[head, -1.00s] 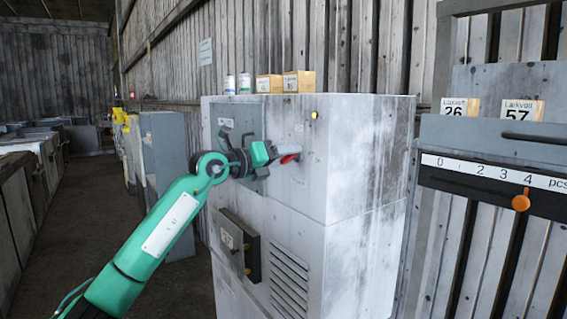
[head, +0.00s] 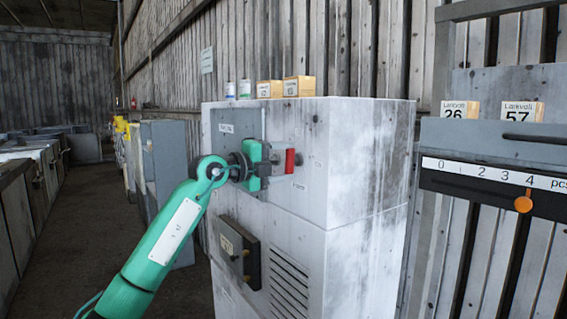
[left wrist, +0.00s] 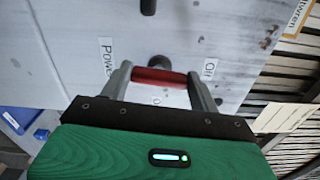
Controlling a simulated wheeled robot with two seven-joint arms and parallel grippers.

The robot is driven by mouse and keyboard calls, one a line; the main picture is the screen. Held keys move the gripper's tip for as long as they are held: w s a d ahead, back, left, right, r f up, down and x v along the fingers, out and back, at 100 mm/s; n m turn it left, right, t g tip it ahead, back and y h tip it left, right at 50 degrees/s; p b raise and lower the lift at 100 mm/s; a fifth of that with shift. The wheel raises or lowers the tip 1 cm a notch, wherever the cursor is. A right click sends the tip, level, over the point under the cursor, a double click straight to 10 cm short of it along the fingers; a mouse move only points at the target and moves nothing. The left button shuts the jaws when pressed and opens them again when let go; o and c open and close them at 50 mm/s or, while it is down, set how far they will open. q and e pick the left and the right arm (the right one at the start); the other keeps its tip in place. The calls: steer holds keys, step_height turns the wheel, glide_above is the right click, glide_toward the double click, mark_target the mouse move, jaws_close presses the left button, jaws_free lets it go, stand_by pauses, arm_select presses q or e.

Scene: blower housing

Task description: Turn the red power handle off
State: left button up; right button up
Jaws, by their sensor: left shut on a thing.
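The red power handle (head: 290,161) is on the front of the pale, stained cabinet (head: 370,160) and stands upright in the head view. In the left wrist view the red handle (left wrist: 158,77) lies across, between my two fingers. My left gripper (head: 286,163) is shut on it, one finger at each end; the fingertips (left wrist: 160,80) also show in the wrist view. A "Power" label (left wrist: 106,58) is beside one end and an "Off" label (left wrist: 209,69) beside the other. The gripper partly hides the handle's mount. My right gripper is not in view.
Two small cans (head: 244,89) and two yellow boxes (head: 298,87) stand on the cabinet. A dark box with a knob (head: 240,250) sticks out lower on its front. At right is a counter panel with an orange slider (head: 523,204). An aisle (head: 90,230) is open at left.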

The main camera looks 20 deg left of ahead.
arm_select(q)
steer(key=shift+n, duration=0.6)
steer(key=o, duration=1)
steer(key=shift+a, duration=0.1)
steer(key=b+v, duration=0.6)
steer(key=v, duration=0.7)
steer(key=shift+s+a, duration=0.25)
steer(key=shift+s, duration=0.05)
